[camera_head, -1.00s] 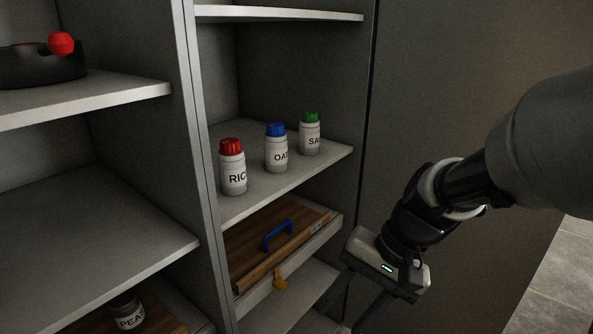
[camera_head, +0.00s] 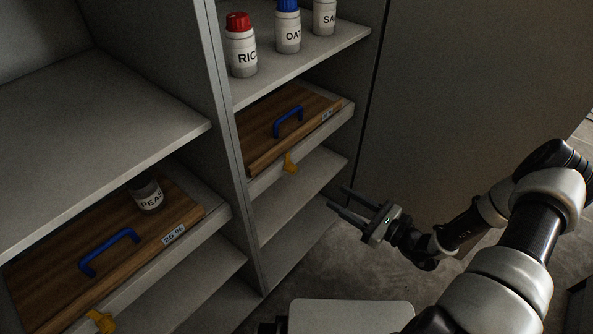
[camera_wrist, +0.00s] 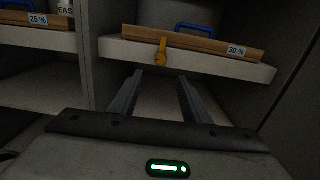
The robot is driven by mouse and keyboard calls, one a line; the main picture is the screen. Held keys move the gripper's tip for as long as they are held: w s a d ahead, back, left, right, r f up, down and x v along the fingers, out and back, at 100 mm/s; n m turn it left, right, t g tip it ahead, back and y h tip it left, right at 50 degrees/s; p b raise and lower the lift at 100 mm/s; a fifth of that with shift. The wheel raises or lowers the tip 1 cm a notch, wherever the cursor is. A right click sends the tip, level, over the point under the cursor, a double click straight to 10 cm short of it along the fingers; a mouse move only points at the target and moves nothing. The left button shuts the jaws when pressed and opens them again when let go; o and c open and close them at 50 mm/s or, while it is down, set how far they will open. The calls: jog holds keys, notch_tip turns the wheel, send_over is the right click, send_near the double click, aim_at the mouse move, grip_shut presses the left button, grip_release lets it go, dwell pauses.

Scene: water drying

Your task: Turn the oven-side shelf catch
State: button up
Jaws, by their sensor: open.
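A yellow catch (camera_head: 290,163) hangs from the front edge of the right-hand shelf, below a wooden board (camera_head: 262,135) with a blue handle. In the wrist view this catch (camera_wrist: 161,51) points down, just beyond and above my fingertips. A second yellow catch (camera_head: 101,321) sits under the left-hand shelf, near the bottom of the head view. No oven shows, so I cannot tell which catch is on the oven side. My gripper (camera_head: 338,198) is open and empty, in front of the right-hand bay and apart from the catch. Its fingers also show in the wrist view (camera_wrist: 160,78).
The right board bears a 30 % label (camera_wrist: 236,51); the left board (camera_head: 60,278) bears 25 % and holds a PEAS jar (camera_head: 147,195). Several jars, including RICE (camera_head: 241,46), stand on the shelf above. An upright divider (camera_head: 232,180) separates the bays.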

aim_at(295, 170)
jog(key=b+x, duration=0.1)
jog(key=x, duration=1.6)
jog(key=shift+w+f, duration=0.15)
jog(key=shift+w, duration=0.15)
jog(key=c, duration=1)
jog(key=shift+c, duration=0.2)
